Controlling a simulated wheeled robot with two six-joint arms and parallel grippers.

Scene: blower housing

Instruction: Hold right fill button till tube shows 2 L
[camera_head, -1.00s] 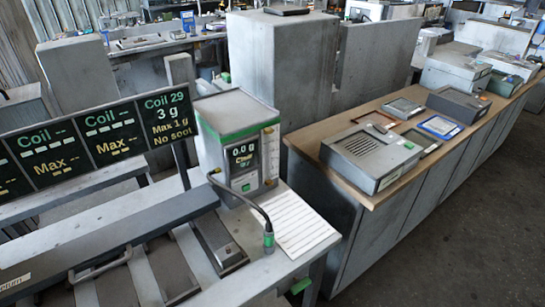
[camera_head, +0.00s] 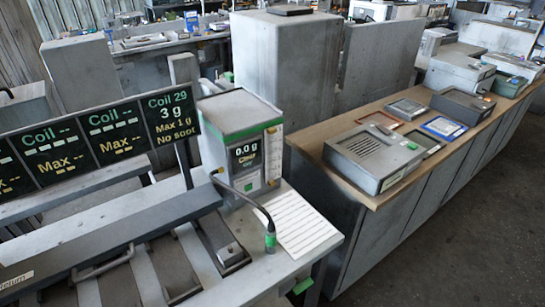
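I see no fill button marked as such and no tube with a litre reading. A grey and green instrument box (camera_head: 240,140) stands on the left bench. Its dark display (camera_head: 247,158) reads 0.0 g with a smaller line below that I read as Clear. A small green button (camera_head: 248,187) is on its front. Neither of my grippers is in view.
A dark sign (camera_head: 95,140) at left shows Coil 29, 3 g, Max 1 g, No soot. A ruled white sheet (camera_head: 300,222) lies by the probe. A wooden-topped counter (camera_head: 345,187) at right carries a grey slotted box (camera_head: 375,155) and other cases. Grey floor (camera_head: 450,240) is clear at right.

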